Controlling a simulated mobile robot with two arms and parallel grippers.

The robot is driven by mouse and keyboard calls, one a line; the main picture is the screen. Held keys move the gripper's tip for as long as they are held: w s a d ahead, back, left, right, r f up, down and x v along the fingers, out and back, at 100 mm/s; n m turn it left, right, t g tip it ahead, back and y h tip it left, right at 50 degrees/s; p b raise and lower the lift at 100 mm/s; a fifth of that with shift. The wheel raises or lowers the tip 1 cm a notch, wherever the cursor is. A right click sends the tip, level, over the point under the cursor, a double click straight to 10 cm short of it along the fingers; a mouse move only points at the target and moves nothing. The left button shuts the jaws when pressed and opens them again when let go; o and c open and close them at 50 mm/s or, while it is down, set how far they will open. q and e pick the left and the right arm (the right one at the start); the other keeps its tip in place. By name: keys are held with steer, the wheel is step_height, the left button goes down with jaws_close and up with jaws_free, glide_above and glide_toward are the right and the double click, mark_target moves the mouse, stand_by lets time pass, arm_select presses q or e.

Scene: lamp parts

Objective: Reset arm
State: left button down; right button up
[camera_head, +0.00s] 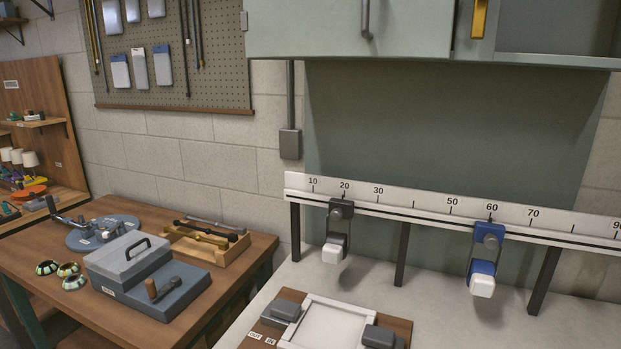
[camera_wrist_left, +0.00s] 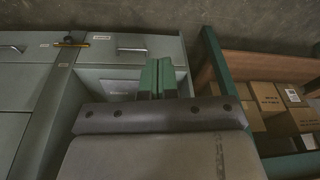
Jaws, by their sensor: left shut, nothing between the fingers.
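In the left wrist view my left gripper (camera_wrist_left: 157,78) shows as two green fingers pressed together, with nothing between them. It is in front of a grey-green drawer cabinet (camera_wrist_left: 108,78) and touches nothing that I can make out. Neither gripper and neither arm shows in the head view. My right gripper is in no frame.
In the head view a ruler rail (camera_head: 412,207) carries a black slider (camera_head: 340,210) near 20 and a blue slider (camera_head: 489,238) near 60. A wooden bench (camera_head: 110,291) at left holds a grey box (camera_head: 126,262). In the wrist view, cardboard boxes (camera_wrist_left: 268,97) sit at right.

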arm_select(q)
steer(key=s+a+f+g, duration=0.1)
steer(key=s+a+f, duration=0.2)
steer(key=s+f, duration=1.2)
steer(key=shift+s+f, duration=0.35)
steer(key=shift+s, duration=0.25)
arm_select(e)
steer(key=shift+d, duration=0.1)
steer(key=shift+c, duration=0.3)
